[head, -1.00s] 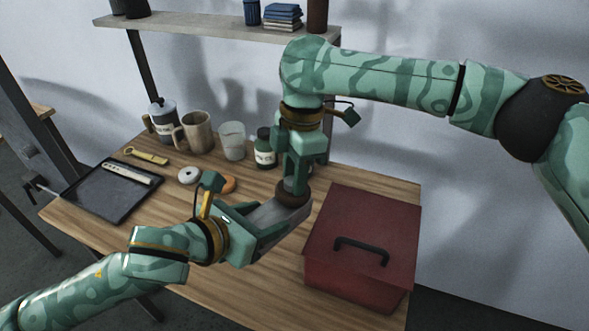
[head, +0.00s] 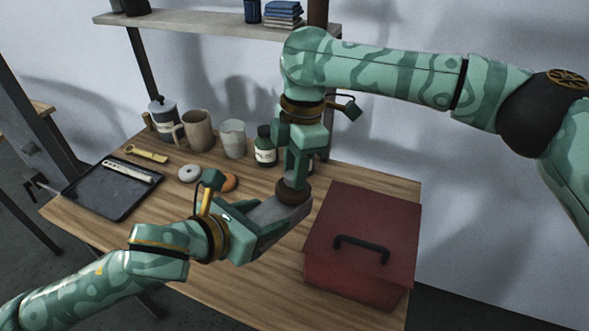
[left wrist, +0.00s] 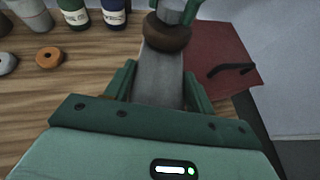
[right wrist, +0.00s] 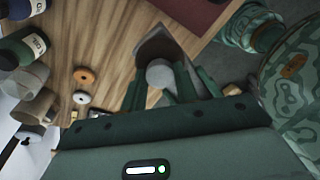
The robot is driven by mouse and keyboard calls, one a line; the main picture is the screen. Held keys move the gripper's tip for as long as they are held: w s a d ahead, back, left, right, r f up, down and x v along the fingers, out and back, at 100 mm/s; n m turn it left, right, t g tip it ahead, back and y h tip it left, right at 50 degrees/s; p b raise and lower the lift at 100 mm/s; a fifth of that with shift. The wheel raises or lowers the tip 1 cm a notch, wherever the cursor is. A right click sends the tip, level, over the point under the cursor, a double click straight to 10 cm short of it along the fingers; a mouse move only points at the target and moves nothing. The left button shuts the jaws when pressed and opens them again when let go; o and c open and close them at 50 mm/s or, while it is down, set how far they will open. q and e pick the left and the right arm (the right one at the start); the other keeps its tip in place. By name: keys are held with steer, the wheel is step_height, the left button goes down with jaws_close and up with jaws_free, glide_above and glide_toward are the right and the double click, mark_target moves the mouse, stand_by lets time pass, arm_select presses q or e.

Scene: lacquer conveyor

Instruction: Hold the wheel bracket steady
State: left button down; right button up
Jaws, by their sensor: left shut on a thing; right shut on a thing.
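The wheel bracket (head: 272,213) is a grey piece held above the table. My left gripper (head: 258,232) is shut on it; it runs forward from between the fingers in the left wrist view (left wrist: 158,78). A dark brown wheel (head: 293,193) sits at the bracket's far end, and also shows in the left wrist view (left wrist: 168,36). My right gripper (head: 294,175) points down from above and is shut on the wheel. The wheel appears to touch the bracket, but the fingers hide how it is seated.
A red box (head: 358,222) with a black handle stands close right of the grippers. A dark tray (head: 97,200) lies at the left. Mugs (head: 197,130), a green bottle (head: 264,147), a white ring (head: 189,173) and an orange ring (head: 229,182) are behind. The front tabletop is clear.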

arm_select(q)
steer(key=shift+r, duration=0.1)
arm_select(e)
steer(key=shift+d+r, duration=0.1)
steer(key=shift+r, duration=0.65)
steer(key=shift+w, duration=0.1)
steer(key=shift+w+d+r, duration=0.1)
steer(key=shift+r, duration=0.9)
steer(key=shift+w+d+r, duration=0.1)
steer(key=shift+r, duration=0.9)
arm_select(q)
steer(key=shift+w, duration=0.1)
